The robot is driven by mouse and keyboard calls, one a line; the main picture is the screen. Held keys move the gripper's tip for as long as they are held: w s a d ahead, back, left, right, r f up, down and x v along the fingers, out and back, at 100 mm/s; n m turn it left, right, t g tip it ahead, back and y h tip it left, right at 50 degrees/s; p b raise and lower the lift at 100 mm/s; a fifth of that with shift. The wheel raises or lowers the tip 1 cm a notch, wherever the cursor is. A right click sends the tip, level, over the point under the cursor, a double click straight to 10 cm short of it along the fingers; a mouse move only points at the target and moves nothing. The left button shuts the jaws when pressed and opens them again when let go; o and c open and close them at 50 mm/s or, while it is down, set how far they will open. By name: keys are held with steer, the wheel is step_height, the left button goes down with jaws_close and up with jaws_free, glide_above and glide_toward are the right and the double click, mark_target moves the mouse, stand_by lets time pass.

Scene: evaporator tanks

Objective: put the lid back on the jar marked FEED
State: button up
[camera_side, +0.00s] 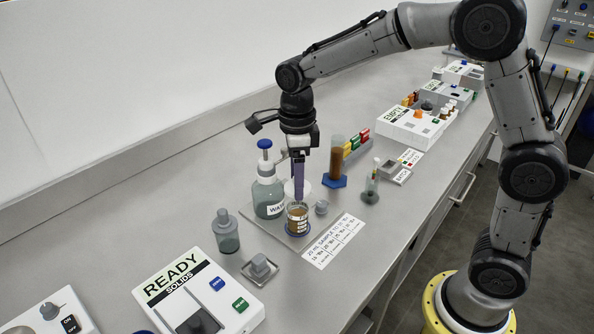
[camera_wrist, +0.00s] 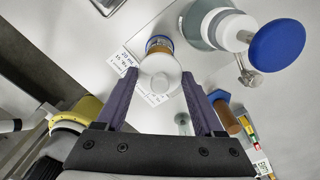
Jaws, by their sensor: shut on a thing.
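A small jar of amber liquid with a white label (camera_side: 297,222) stands upright on a blue ring at the middle of the bench. The label is too small to read. My gripper (camera_side: 299,196) points down right above it, its purple fingers shut on a pale white round lid (camera_side: 289,190). In the wrist view, the lid (camera_wrist: 160,72) lies between the fingertips of my gripper (camera_wrist: 158,82) and covers much of the jar (camera_wrist: 159,44), whose amber side shows past the lid's edge. I cannot tell whether lid and jar touch.
A wash bottle with a blue cap (camera_side: 268,195) stands close at the left. A cylinder of brown liquid on a blue base (camera_side: 337,160) stands behind right. A small grey knobbed piece (camera_side: 321,207) sits beside the jar.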

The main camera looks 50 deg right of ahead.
steer(key=shift+f, duration=2.15)
steer(key=shift+f, duration=0.2)
stand_by(0.4)
steer(key=o, duration=1.3)
steer(key=shift+r, duration=0.1)
steer(key=shift+r, duration=3.45)
jaws_close()
